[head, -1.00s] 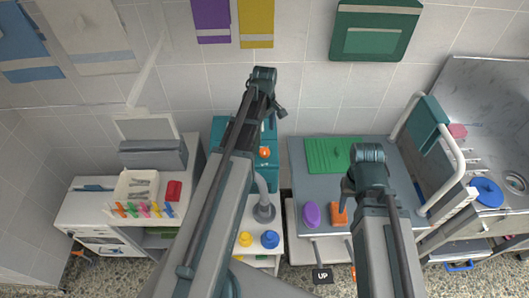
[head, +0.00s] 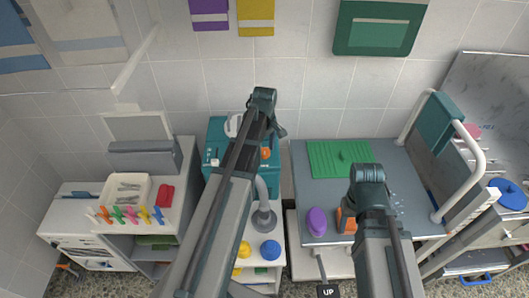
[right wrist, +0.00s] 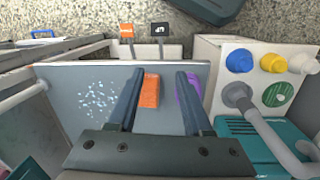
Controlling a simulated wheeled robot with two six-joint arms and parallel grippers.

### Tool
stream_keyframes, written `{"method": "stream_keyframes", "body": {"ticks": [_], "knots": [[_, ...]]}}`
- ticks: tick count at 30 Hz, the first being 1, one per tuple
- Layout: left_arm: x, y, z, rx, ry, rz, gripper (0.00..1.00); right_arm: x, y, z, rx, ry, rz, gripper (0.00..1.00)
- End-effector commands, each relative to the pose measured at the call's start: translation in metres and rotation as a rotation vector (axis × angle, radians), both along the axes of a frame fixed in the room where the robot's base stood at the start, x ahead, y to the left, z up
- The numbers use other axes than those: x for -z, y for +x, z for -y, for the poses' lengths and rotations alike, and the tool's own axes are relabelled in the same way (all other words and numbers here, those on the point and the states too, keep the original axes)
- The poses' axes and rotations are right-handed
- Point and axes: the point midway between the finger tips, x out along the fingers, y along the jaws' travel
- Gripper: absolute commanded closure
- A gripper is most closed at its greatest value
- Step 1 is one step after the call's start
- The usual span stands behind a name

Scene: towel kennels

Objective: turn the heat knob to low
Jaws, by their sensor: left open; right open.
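A teal machine (head: 214,140) stands against the wall at centre in the head view, partly behind my left arm. Its front shows a white round dial (head: 233,125), a small white control (head: 214,162) and an orange knob (head: 265,153). I cannot tell which of these is the heat knob. My left gripper (head: 277,130) is open at the end of the arm, over the machine's right part; its fingers are mostly hidden. My right gripper (head: 348,204) is open above the grey table; its two fingers show apart and empty in the right wrist view (right wrist: 160,78).
The grey table (head: 315,195) holds a green mat (head: 340,158), a purple oval (head: 316,221) and an orange block (head: 345,221). A white tray (head: 112,190) and red box (head: 165,195) are left.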

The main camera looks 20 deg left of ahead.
Motion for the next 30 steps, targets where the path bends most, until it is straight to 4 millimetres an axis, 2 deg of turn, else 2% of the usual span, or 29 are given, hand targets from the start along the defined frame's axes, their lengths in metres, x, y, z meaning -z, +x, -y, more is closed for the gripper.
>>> {"method": "stream_keyframes", "body": {"ticks": [4,15,18,25,30], "knots": [[-0.0008,0.0000,0.0000,0.000,0.000,0.000,0.18,-0.0008,0.0000,0.0000,0.000,0.000,0.000,0.50],[-0.0008,0.0000,0.0000,0.000,0.000,0.000,0.85,-0.0008,0.0000,0.0000,0.000,0.000,0.000,0.50],[-0.0007,0.0001,0.0000,0.000,0.000,0.000,1.00,-0.0007,0.0000,0.0000,0.000,0.000,0.000,0.50],[-0.0007,0.0001,0.0000,0.021,0.000,0.000,1.00,-0.0007,0.0000,0.0001,0.000,0.000,0.000,0.50],[-0.0007,0.0000,0.0000,0.097,0.000,0.000,1.00,-0.0007,0.0000,0.0001,0.000,0.000,0.000,0.50]]}}
